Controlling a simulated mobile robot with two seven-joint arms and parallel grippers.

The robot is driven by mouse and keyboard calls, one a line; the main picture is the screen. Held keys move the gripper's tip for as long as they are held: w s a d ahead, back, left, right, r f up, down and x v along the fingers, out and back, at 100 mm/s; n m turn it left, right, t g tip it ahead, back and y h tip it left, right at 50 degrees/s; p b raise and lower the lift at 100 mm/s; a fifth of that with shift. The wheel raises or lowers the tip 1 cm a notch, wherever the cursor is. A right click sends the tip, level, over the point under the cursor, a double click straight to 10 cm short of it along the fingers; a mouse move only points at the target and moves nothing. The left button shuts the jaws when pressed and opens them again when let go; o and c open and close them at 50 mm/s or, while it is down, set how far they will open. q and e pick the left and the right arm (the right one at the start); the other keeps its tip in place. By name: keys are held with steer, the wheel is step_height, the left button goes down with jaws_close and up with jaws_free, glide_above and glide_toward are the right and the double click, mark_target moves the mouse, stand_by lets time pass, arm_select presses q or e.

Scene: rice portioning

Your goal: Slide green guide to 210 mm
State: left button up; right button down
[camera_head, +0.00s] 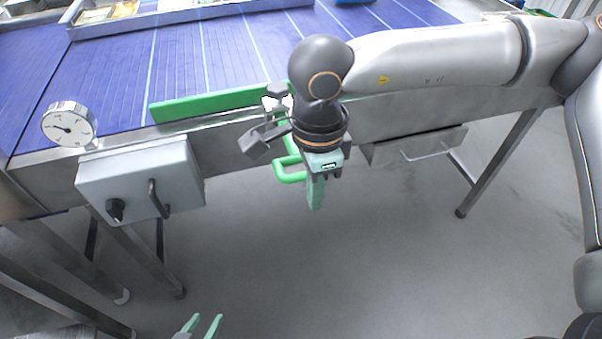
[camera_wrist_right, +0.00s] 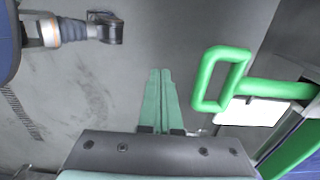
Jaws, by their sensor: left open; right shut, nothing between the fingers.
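The green guide (camera_head: 205,104) is a long bar lying across the near edge of the blue conveyor belt. Its green loop handle (camera_head: 288,177) sticks out over the front side of the conveyor; the loop also shows in the right wrist view (camera_wrist_right: 205,80). My right gripper (camera_head: 315,205) points down beside the handle, just to its right in the head view. Its fingers (camera_wrist_right: 160,72) are shut and empty, with a gap to the loop in the wrist view. My right wrist hides part of the guide's arm. My left gripper (camera_head: 204,322) is open and empty at the bottom edge, far from the guide.
A round dial gauge (camera_head: 68,124) stands at the belt's front left; its numbers are too small to read. A grey control box (camera_head: 140,182) with a black knob hangs on the conveyor front. A metal frame (camera_head: 180,16) crosses the belt behind. The floor in front is clear.

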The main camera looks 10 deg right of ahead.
steer(key=shift+w, duration=2.6)
stand_by(2.3)
steer(key=shift+s, duration=0.1)
step_height(320, 180, up, 8)
steer(key=s+p, duration=0.2)
steer(key=p, duration=0.1)
steer(key=shift+s, duration=0.4)
stand_by(0.5)
stand_by(0.4)
